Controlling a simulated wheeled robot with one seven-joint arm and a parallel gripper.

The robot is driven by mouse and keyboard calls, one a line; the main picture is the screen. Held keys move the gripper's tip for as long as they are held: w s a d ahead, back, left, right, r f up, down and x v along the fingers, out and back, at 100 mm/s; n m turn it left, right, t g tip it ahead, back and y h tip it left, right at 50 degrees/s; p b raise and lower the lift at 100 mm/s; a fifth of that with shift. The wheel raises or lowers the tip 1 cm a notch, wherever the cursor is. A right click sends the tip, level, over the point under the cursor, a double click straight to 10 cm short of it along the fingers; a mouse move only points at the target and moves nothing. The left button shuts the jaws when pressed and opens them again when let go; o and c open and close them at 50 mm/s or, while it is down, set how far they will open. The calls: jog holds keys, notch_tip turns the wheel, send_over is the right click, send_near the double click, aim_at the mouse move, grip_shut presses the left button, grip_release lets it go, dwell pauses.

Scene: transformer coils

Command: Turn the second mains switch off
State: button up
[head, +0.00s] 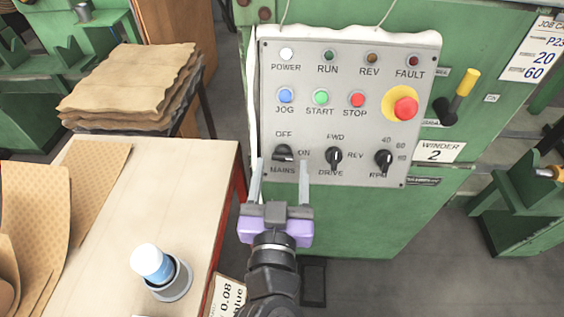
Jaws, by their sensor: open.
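The grey control panel (345,120) hangs on a green machine with a plate reading WINDER 2 (438,151). Its black MAINS knob (283,153) is at the lower left, with OFF printed above it and ON to its right. The knob's grip looks roughly level, towards ON, though it is small in view. My gripper (280,164) is open, with one finger to the left of the knob and one to the right. I cannot tell whether the fingers touch the knob or the panel.
The DRIVE knob (333,157) is close to the right finger, and the RPM knob (383,159) is further right. A red stop button (405,109) and a yellow-handled lever (459,95) are to the right. A wooden table (160,175) with a white-blue container (152,263) stands at left.

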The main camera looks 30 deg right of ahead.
jog(key=shift+w+d, duration=0.45)
jog(key=shift+w, duration=0.15)
grip_shut()
